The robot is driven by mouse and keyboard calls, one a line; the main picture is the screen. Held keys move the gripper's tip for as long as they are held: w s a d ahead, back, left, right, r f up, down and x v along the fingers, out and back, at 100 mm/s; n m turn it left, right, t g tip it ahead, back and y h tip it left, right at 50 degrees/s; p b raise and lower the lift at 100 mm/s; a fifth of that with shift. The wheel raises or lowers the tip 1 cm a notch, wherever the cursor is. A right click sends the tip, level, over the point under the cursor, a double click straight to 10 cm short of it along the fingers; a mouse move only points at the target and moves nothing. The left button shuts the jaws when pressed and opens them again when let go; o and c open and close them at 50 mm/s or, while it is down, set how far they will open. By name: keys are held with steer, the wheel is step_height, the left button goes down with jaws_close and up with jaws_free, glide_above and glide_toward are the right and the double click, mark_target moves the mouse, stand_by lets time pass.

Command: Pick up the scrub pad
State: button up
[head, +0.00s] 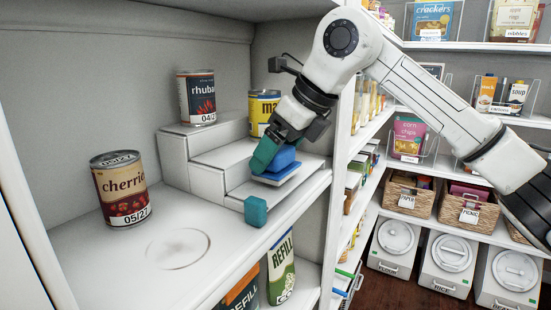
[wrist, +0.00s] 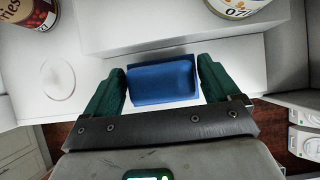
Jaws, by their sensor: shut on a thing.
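The scrub pad (head: 281,160) is a small blue block with a pale layer under it, in front of my gripper at the lower steps of the white riser. In the wrist view the blue pad (wrist: 162,80) lies between the two green fingers. My gripper (wrist: 161,82) is shut on the pad, with a finger at each short end. In the head view one teal finger shows and the hand hides the other. I cannot tell whether the pad still touches the step.
A stepped white riser (head: 208,182) holds a rhubarb can (head: 196,97) and a yellow can (head: 262,108). A cherries can (head: 121,188) stands left; a faint circle marks the bare shelf (head: 178,248). A teal block (head: 255,211) is near the shelf's front edge. An upright panel (head: 340,150) stands right.

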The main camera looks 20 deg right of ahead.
step_height(320, 180, up, 6)
steer(key=shift+f, duration=0.15)
steer(key=s+d+b, duration=0.4)
steer(key=s+d, duration=0.7)
steer(key=s, duration=0.5)
steer(key=shift+d, duration=0.25)
